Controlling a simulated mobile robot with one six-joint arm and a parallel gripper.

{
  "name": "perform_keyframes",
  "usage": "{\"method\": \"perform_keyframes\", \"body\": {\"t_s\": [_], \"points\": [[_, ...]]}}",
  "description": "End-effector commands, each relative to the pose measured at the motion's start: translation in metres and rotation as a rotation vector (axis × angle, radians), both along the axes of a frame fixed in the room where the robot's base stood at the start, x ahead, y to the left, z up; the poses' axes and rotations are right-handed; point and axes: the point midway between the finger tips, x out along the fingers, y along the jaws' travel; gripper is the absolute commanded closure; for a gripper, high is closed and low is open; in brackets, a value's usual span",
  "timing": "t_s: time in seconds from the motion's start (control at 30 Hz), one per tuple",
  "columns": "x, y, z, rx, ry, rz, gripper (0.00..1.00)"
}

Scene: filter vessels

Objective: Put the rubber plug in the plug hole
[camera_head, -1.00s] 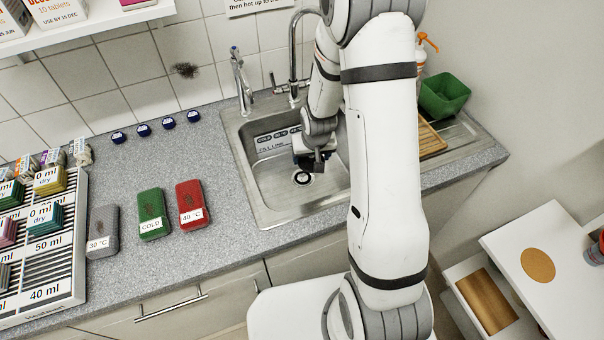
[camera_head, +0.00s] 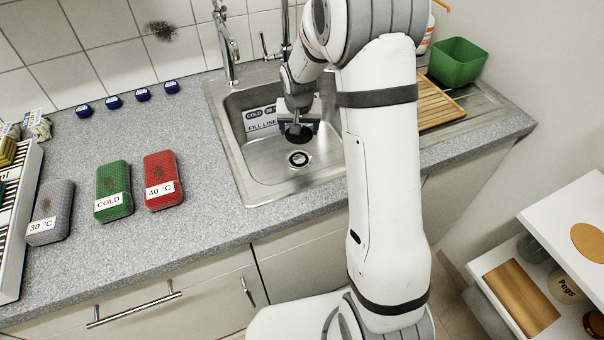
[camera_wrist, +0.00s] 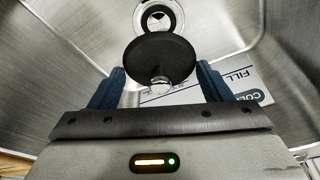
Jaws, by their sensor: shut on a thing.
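The black rubber plug (camera_head: 299,134) is a round disc held over the sink basin. My gripper (camera_head: 298,122) is shut on it. In the wrist view the plug (camera_wrist: 158,56) hangs beyond the two blue fingers of my gripper (camera_wrist: 159,84), with a metal knob on its near face. The plug hole (camera_head: 299,159) is a dark opening with a bright metal ring in the basin floor. In the wrist view the hole (camera_wrist: 160,18) lies just past the plug's far edge, partly covered by it. The plug is apart from the hole.
The steel sink (camera_head: 235,165) has walls around my gripper and a fill-line label (camera_head: 262,118) on its back wall. A tap (camera_head: 226,45) stands behind. A wooden rack (camera_head: 437,103) and green tub (camera_head: 457,62) are at right. Several coloured blocks lie on the counter at left.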

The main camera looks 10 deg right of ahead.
Motion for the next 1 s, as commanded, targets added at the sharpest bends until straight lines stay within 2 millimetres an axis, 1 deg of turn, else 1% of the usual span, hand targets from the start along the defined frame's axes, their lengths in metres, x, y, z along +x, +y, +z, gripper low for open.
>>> {"method": "perform_keyframes", "body": {"t_s": [0.03, 0.27, 0.37, 0.6, 0.83, 1.0], "points": [[0.005, 0.000, -0.014, -0.001, -0.005, -0.014, 0.51], [0.014, -0.001, -0.018, -0.007, -0.005, -0.055, 0.51], [0.015, -0.001, -0.025, -0.008, -0.002, -0.060, 0.51], [0.015, -0.001, -0.067, -0.009, 0.000, -0.059, 0.51], [0.015, -0.001, -0.086, -0.008, -0.002, -0.060, 0.51], [0.015, -0.001, -0.111, -0.009, 0.000, -0.059, 0.51]]}}
